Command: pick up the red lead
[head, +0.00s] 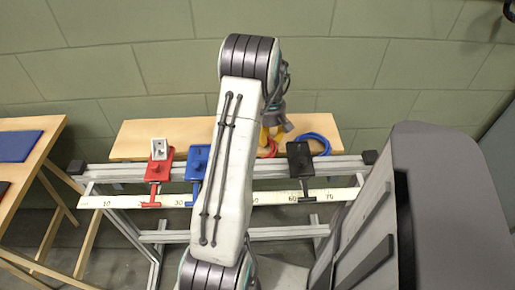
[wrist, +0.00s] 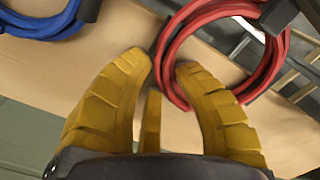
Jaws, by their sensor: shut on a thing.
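The red lead (wrist: 172,88) is a coiled red cable. In the wrist view its left edge lies between the yellow fingertips of my gripper (wrist: 168,70), which are shut on it; the rest of the coil spreads to the upper right. In the head view only a bit of the red lead (head: 271,150) shows below my gripper (head: 270,138), above the wooden shelf at the back. My arm hides much of this spot. Whether the coil still touches the shelf I cannot tell.
A blue lead (head: 318,137) lies right of the red one on the wooden shelf (head: 130,150). In front is a scaled rail (head: 262,198) with a red carriage (head: 157,170), a blue carriage (head: 196,162) and a black carriage (head: 301,160). A wooden table (head: 40,145) stands left.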

